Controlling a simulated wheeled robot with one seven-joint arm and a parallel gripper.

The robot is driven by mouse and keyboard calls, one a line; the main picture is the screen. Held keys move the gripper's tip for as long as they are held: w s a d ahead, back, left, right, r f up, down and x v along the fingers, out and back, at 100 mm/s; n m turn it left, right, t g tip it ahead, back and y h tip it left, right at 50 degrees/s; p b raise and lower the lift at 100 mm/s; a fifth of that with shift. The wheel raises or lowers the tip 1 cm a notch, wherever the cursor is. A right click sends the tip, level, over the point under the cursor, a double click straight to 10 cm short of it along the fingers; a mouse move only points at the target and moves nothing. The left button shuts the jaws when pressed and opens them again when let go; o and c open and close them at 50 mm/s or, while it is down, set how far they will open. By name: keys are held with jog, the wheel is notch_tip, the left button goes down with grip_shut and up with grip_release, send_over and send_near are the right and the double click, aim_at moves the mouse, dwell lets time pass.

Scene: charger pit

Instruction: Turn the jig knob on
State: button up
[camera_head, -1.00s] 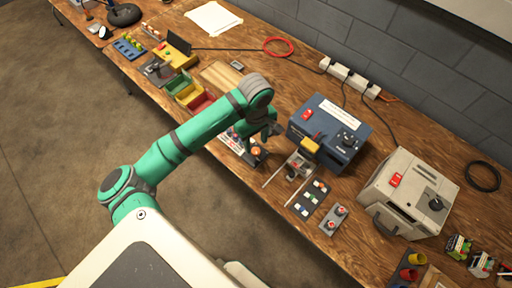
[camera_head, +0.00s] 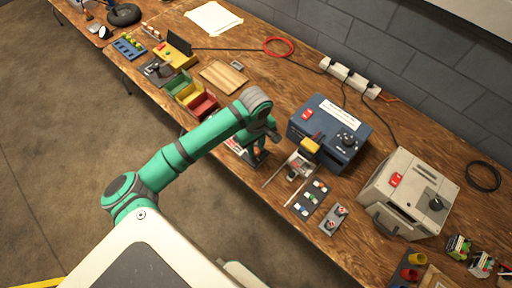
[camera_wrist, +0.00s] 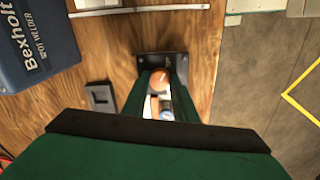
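An orange-brown rounded knob (camera_wrist: 160,82), apparently the jig knob, sits over a dark plate (camera_wrist: 178,62) in the wrist view. My gripper (camera_wrist: 161,84) points down at it, with one green finger on each side. The fingers are apart; I cannot tell whether they touch the knob. Something white and blue shows just below the knob between the fingers. In the head view my gripper (camera_head: 262,152) is at the table's front edge, left of the blue spot welder (camera_head: 330,130), and hides most of the jig.
A metal bar (camera_wrist: 140,11) lies beside the jig. A small dark square piece (camera_wrist: 101,96) lies near the left finger. A grey box (camera_head: 405,195) is at the right.

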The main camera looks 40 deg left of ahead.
jog(key=m, duration=0.5)
jog(key=shift+m, duration=0.4)
jog(key=m, duration=1.2)
jog(key=shift+m, duration=0.3)
jog(key=m, duration=0.5)
jog(key=shift+m, duration=0.4)
jog(key=o, duration=1.1)
jog(key=shift+c, duration=0.2)
